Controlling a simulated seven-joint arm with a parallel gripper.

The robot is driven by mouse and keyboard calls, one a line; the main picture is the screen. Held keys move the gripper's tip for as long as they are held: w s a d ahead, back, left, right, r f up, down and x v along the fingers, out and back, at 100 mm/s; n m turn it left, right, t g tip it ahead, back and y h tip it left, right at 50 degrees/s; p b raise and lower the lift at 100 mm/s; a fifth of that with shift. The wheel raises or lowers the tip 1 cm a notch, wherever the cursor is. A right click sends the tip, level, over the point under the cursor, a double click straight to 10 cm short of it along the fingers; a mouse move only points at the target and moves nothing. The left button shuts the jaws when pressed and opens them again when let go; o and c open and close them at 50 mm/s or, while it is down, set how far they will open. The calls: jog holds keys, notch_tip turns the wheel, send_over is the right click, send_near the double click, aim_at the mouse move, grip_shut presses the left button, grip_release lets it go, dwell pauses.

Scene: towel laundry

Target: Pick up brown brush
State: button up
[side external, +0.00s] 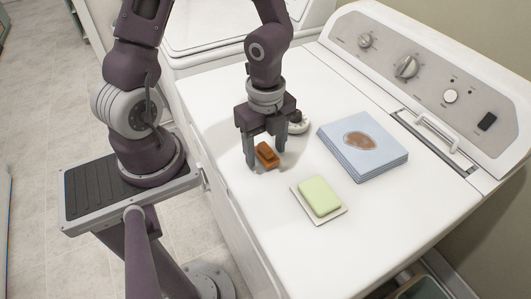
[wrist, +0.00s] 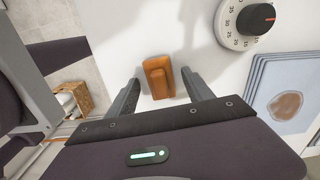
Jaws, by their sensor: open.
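The brown brush (side external: 266,154) is a small orange-brown block with a raised grip, lying on the white washer top. It also shows in the wrist view (wrist: 159,77), between the two fingers. My gripper (side external: 265,163) is open, with one finger on each side of the brush. In the wrist view the fingers (wrist: 161,92) stand apart from the brush, with a gap on both sides. I cannot tell the exact height of the fingertips above the washer top.
A white dial timer (wrist: 250,18) stands close behind my gripper. A folded blue towel (side external: 340,143) with a brown stain lies to the right. A green soap bar (side external: 320,194) sits on a pale dish in front. The washer's control panel (side external: 440,75) rises at the back. The washer's left edge is near.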

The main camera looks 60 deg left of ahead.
grip_shut()
